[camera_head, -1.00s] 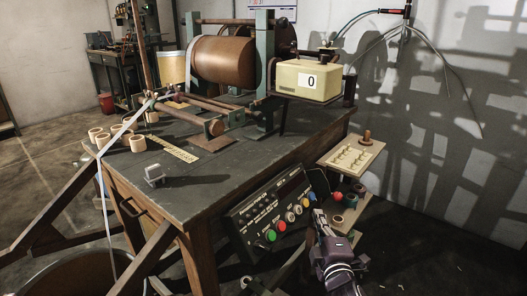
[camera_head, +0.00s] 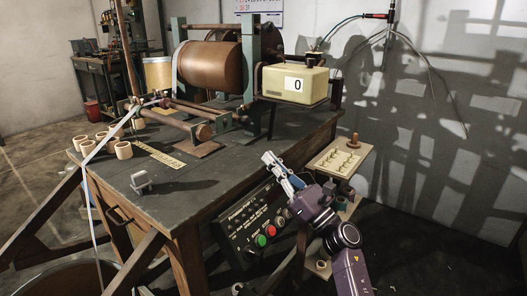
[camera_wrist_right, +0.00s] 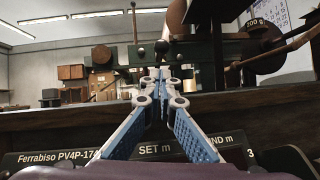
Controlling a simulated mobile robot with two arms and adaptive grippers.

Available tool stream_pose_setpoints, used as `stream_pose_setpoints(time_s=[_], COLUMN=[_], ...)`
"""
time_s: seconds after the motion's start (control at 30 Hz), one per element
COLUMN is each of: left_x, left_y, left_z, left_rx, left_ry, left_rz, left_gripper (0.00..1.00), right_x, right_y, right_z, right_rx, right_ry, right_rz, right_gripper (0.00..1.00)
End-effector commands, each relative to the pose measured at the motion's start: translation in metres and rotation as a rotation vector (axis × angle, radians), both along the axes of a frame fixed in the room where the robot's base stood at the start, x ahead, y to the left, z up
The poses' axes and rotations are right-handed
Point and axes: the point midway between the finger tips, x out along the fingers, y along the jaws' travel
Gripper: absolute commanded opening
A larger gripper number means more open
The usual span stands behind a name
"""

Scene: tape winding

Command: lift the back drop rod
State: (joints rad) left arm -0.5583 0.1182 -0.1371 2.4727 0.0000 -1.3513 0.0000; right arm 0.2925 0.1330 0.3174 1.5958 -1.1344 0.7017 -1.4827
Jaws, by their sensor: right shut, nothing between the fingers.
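Two brown rods lie low in front of the big drum (camera_head: 207,65) on the winding machine. The front rod (camera_head: 180,121) ends in a thick round end at its right. The other rod (camera_head: 205,109) lies just behind it. I cannot tell for certain which one is the back drop rod. My right gripper (camera_head: 268,157) is in front of the table's right front edge, above the control panel, apart from both rods. It is shut and empty; its blue-padded fingers meet at the tips in the right wrist view (camera_wrist_right: 160,75). My left gripper is not in view.
A pale counter box (camera_head: 294,84) reading 0 stands right of the drum. A control panel (camera_head: 255,222) with buttons hangs below the table edge. Tape rings (camera_head: 123,150) and a small grey block (camera_head: 141,182) sit on the tabletop. White tape (camera_head: 97,210) hangs over the left edge.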

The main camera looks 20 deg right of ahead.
Motion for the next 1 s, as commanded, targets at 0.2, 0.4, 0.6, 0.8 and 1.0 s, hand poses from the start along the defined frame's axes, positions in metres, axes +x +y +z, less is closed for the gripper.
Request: stream_pose_setpoints(time_s=[0.2, 0.4, 0.6, 0.8, 1.0], left_x=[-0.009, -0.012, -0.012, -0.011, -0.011], left_y=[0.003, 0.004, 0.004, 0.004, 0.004], left_z=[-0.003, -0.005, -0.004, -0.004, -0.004], left_rx=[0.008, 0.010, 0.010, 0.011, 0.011], left_ry=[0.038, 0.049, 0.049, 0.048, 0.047], left_rz=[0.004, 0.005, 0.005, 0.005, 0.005], left_gripper=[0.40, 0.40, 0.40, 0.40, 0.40], right_x=[0.032, 0.057, 0.068, 0.070, 0.069], right_y=[0.015, 0.025, 0.031, 0.031, 0.031], right_z=[0.023, 0.038, 0.044, 0.044, 0.045], right_rx=[0.005, 0.006, 0.006, 0.005, 0.005], right_ry=[-0.003, -0.001, 0.001, 0.002, 0.002], right_rz=[0.002, 0.001, 0.000, 0.001, 0.001], right_gripper=[0.00, 0.00, 0.00, 0.00, 0.00])
